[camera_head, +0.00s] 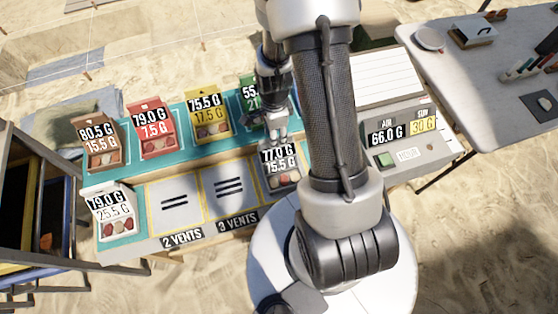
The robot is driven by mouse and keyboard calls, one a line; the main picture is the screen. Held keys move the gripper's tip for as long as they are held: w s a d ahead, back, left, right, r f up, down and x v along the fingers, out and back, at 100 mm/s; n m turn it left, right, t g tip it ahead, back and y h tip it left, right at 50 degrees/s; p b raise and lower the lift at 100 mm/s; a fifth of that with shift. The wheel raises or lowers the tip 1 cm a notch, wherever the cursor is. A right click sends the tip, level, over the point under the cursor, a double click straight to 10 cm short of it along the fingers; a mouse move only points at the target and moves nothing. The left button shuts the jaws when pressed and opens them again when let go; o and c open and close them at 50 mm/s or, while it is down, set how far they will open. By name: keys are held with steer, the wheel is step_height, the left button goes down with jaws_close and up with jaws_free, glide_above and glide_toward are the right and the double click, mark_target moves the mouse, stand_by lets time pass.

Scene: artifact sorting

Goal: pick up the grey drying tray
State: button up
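A small tray that looks grey (283,188), labelled 77.0 G and 15.5 G, sits at the right end of the front row, with reddish and pale pieces in it. My gripper (281,136) points down just behind and above this tray, close to its label. A gap between the fingers is not clear, and I cannot tell whether they touch the tray. My own arm hides the area just right of it.
Brown (103,158), red (153,142), yellow (210,130) and green trays stand behind. A white tray (113,226) stands front left. Two marked vent panels (175,203) are empty. A scale (408,152) reads AIR 66.0 G, SUN 30 G. A tool table (480,85) is at right.

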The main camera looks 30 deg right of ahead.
step_height(320, 180, down, 3)
steer(key=shift+r+b, duration=0.1)
steer(key=shift+b, duration=0.2)
steer(key=shift+s, duration=0.1)
steer(key=shift+c, duration=0.2)
jaws_close()
stand_by(0.4)
